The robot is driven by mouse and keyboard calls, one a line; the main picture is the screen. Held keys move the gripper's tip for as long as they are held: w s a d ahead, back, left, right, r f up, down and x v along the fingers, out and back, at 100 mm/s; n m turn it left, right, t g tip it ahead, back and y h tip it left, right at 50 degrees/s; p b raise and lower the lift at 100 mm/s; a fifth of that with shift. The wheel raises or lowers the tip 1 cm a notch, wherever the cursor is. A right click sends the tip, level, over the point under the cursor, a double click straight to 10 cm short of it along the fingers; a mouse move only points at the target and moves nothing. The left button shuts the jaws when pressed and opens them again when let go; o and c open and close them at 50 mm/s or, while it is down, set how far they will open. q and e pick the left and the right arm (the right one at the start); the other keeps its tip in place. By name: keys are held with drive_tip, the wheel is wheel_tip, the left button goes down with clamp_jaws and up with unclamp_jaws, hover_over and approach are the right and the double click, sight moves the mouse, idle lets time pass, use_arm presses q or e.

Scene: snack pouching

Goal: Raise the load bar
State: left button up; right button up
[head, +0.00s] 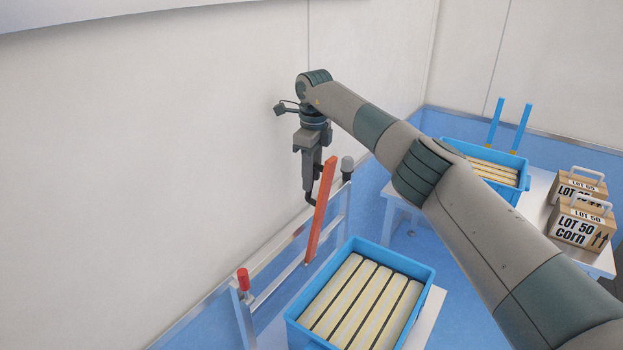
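A long flat orange-red bar (321,212), which I take to be the load bar, stands steeply tilted at a grey metal rail frame by the wall. Its lower end meets the frame and its upper end leans a little right. My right gripper (310,198) points down just left of the bar's upper half. Its dark fingertips reach to the bar's edge and are partly hidden there. I cannot tell whether they are closed on it or only beside it. My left gripper is out of view.
A blue crate (427,274) of pale long packs stands right of the frame. A red-capped post (243,280) and a grey-knobbed post (347,166) rise from the frame. Another blue crate (523,180) and LOT 50 corn boxes (580,225) sit on a white table. The wall is close.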

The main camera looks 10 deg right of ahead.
wheel_tip(320, 180, up, 7)
drive_tip(key=shift+s+b, duration=0.15)
drive_tip(key=shift+b, duration=1.05)
wheel_tip(320, 180, up, 10)
drive_tip(key=shift+s+d+f, duration=0.15)
drive_tip(key=shift+s+f, duration=0.1)
drive_tip(key=shift+s, duration=0.1)
drive_tip(key=shift+f, duration=0.1)
